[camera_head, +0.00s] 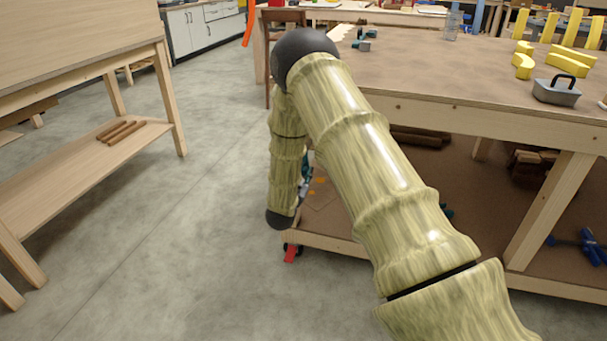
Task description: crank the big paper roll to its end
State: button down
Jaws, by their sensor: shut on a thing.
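No big paper roll and no crank can be made out in this view. My bamboo-patterned arm runs from the lower right up to a dark elbow, then bends down to a dark joint beside the near left corner of the right workbench. My gripper cannot be made out; the end of my arm past that joint is hidden. Small teal and dark parts (306,172) show just behind the lower arm, too covered to identify.
A wooden table (75,165) stands left; concrete floor lies clear between.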

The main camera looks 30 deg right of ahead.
jog(key=c, duration=1.3)
grip_release()
jog(key=shift+o, duration=0.3)
jog(key=shift+s+a, duration=0.1)
jog(key=shift+a, duration=0.05)
jog(key=v, duration=1.1)
jog(key=shift+s+a, duration=0.2)
jog(key=shift+s, duration=0.05)
jog(key=shift+f, duration=0.1)
